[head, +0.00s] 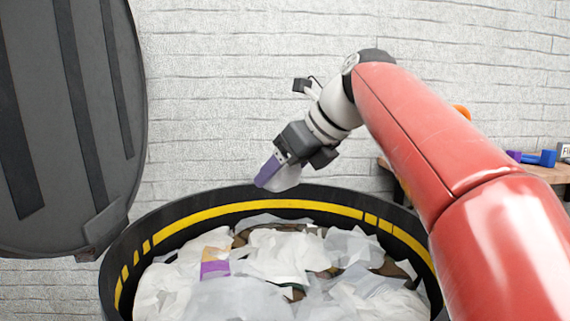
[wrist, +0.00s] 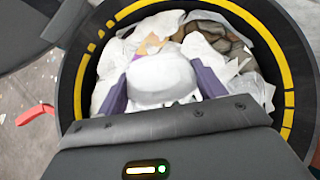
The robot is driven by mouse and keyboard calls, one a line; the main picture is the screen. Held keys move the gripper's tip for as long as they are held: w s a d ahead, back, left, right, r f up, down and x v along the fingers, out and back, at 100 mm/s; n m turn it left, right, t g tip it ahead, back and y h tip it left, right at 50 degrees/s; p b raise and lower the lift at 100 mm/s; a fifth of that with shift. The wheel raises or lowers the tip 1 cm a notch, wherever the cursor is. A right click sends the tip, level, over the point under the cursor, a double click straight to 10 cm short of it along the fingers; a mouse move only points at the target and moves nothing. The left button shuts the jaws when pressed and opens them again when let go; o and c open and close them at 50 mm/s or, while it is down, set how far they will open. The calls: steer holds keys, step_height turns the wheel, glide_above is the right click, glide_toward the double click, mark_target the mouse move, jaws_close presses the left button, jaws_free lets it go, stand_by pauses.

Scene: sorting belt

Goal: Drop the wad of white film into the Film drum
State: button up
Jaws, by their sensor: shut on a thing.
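A wad of white film (wrist: 163,78) sits between the two purple fingers of my gripper (wrist: 160,88) in the wrist view. In the head view my gripper (head: 277,176) is shut on the wad (head: 287,178), which shows partly behind a finger. The gripper points down and left, above the far rim of a round black drum (head: 127,262) with a yellow stripe inside. The drum is open and filled with crumpled white film and some brown and purple scraps. It also shows in the wrist view (wrist: 73,112). No label shows on the drum.
A dark round lid (head: 70,120) stands raised at the left of the drum. A white brick wall is behind. A wooden bench (head: 545,173) at the right holds a blue object (head: 540,158) and others.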

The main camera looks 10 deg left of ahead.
mark_target(292, 179)
step_height(292, 179, down, 10)
steer(key=b, duration=0.9)
steer(key=shift+f, duration=0.25)
steer(key=shift+b, duration=0.3)
steer(key=o, duration=1.1)
step_height(292, 179, up, 7)
steer(key=p, duration=0.8)
steer(key=shift+r+p, duration=0.2)
steer(key=shift+p, duration=0.1)
steer(key=shift+f, duration=0.15)
